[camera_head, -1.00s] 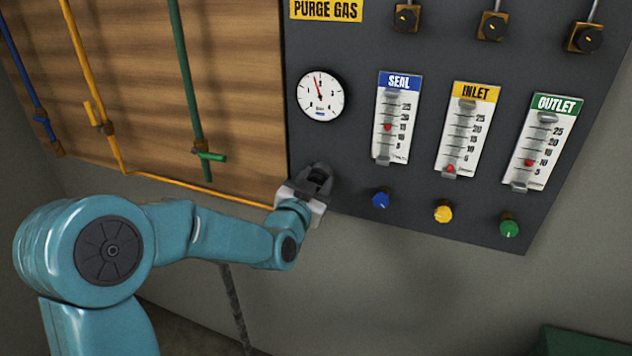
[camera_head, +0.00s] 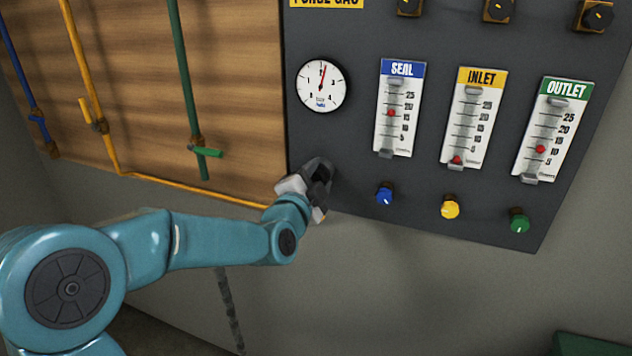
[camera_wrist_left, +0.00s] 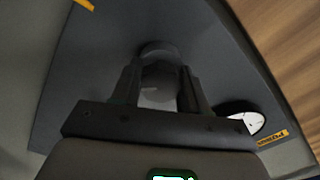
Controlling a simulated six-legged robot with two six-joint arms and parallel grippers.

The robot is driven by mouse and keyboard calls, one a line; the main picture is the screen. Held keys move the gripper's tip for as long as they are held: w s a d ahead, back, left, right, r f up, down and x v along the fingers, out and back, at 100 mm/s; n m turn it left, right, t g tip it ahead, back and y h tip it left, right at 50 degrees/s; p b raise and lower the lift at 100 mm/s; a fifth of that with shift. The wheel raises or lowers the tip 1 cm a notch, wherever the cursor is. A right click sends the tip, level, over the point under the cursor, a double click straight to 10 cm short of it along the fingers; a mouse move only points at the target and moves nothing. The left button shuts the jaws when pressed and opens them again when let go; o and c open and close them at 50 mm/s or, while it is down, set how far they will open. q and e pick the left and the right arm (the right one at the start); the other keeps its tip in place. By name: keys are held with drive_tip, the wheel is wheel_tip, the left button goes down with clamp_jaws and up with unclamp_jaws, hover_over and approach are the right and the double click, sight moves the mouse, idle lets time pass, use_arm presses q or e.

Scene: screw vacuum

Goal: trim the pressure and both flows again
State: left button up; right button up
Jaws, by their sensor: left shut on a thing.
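My left gripper (camera_head: 318,172) is at the panel's lower left, below the pressure gauge (camera_head: 320,86). In the left wrist view it is shut on a round grey knob (camera_wrist_left: 158,70); in the head view the gripper hides this knob. The gauge needle points up, slightly right, near 2. The seal flowmeter (camera_head: 399,108) has its red ball a little above 15. The inlet flowmeter (camera_head: 473,117) has its ball near the bottom, and the outlet flowmeter (camera_head: 546,130) near 10. Below them are the blue knob (camera_head: 384,195), yellow knob (camera_head: 450,207) and green knob (camera_head: 519,221). My right gripper is out of view.
The dark panel (camera_head: 410,225) carries brass valves (camera_head: 498,10) along its top. On the left, blue, yellow and green pipes (camera_head: 184,90) with handles run over a wooden board (camera_head: 140,60). The space before the three coloured knobs is clear.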

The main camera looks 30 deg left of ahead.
use_arm(q)
drive_tip(key=shift+r+m, duration=0.15)
drive_tip(key=shift+m, duration=1.65)
drive_tip(key=o, duration=1.1)
drive_tip(key=shift+w+d, duration=0.1)
drive_tip(key=shift+d, duration=0.05)
drive_tip(key=shift+c, duration=0.2)
drive_tip(key=shift+s, duration=0.2)
drive_tip(key=b+v, duration=0.1)
drive_tip(key=v, duration=1.5)
drive_tip(key=shift+b, duration=0.35)
